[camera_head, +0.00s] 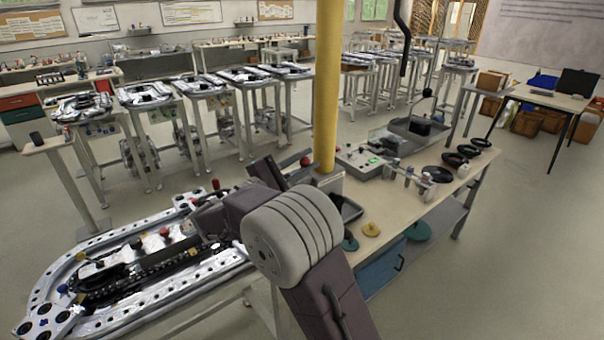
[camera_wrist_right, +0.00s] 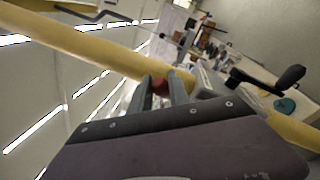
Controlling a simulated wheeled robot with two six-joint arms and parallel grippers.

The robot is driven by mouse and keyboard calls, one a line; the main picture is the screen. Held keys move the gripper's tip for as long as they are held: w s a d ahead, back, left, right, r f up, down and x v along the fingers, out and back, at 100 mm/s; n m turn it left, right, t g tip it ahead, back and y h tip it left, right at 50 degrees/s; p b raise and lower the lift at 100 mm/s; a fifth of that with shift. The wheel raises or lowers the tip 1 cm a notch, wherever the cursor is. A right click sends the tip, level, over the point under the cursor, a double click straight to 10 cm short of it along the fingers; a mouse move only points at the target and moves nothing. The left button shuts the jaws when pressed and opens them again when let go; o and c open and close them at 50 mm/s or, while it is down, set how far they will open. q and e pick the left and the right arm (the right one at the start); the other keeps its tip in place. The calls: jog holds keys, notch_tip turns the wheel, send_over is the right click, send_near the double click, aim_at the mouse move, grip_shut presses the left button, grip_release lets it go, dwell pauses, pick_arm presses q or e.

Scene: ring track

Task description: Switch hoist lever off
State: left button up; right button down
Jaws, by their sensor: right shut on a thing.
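The hoist lever shows as a red knob (camera_head: 306,161) beside the foot of the yellow post (camera_head: 328,90). My right gripper (camera_head: 298,167) reaches it from the left. In the right wrist view the red knob (camera_wrist_right: 160,86) sits between the two grey fingers of my right gripper (camera_wrist_right: 160,90), and the gripper is shut on it. The lever's shaft is hidden. My left gripper is not in view.
A ring track (camera_head: 130,310) is at the lower left. A black crank handle (camera_wrist_right: 265,80) lies close right of the gripper. Open floor is at the right.

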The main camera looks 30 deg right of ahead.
jog(key=shift+s+f+m+b, duration=0.15)
jog(key=shift+s+m+b, duration=0.1)
jog(key=shift+m+b, duration=0.5)
jog(key=c, duration=1.2)
grip_release()
jog(key=shift+c, duration=0.2)
jog(key=shift+a+f, duration=0.1)
jog(key=shift+a, duration=0.2)
jog(key=b+v, duration=0.1)
jog(key=v, duration=0.7)
jog(key=shift+a+b, duration=0.2)
jog(key=shift+b, duration=0.1)
